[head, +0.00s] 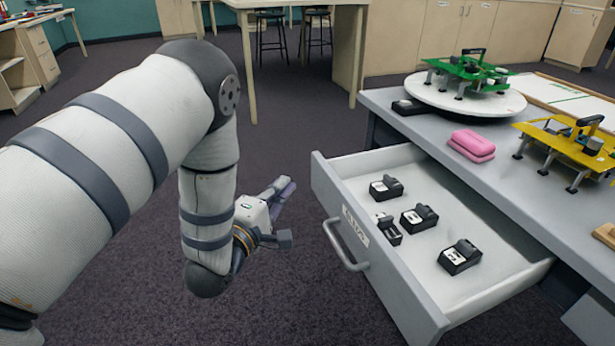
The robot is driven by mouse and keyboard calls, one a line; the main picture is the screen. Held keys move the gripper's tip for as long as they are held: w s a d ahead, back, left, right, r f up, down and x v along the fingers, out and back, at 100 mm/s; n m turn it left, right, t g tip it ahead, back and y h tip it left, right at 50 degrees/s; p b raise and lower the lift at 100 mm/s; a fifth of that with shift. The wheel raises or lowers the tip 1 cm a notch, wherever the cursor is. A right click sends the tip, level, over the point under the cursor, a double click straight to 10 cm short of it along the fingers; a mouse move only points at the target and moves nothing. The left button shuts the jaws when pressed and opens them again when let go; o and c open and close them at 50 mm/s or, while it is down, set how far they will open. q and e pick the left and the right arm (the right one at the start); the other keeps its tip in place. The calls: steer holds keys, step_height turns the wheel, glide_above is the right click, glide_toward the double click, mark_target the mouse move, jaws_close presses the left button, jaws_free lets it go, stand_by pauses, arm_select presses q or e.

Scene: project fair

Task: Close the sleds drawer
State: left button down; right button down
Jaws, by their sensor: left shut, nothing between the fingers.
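The sleds drawer (378,262) is pulled well out of the grey table, with a label (355,227) and a bar handle (342,247) on its front. Several small black sleds with white labels, such as one sled (459,257), lie inside on the white drawer bottom. My left gripper (284,188) is shut and empty, to the left of the drawer front and apart from it. Its fingers point up and to the right, toward the drawer's far front corner. My right gripper does not show.
Carpeted floor (290,290) is clear left of the drawer. Stools and cabinets stand farther back.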

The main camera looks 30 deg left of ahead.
mark_target(317, 162)
arm_select(q)
steer(key=w, duration=0.2)
steer(key=w+d, duration=0.1)
steer(key=w, duration=0.1)
steer(key=w+d, duration=0.1)
steer(key=w, duration=0.1)
steer(key=shift+w+b, duration=0.3)
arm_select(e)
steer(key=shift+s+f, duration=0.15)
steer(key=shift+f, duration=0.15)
arm_select(q)
steer(key=shift+w+d, duration=0.1)
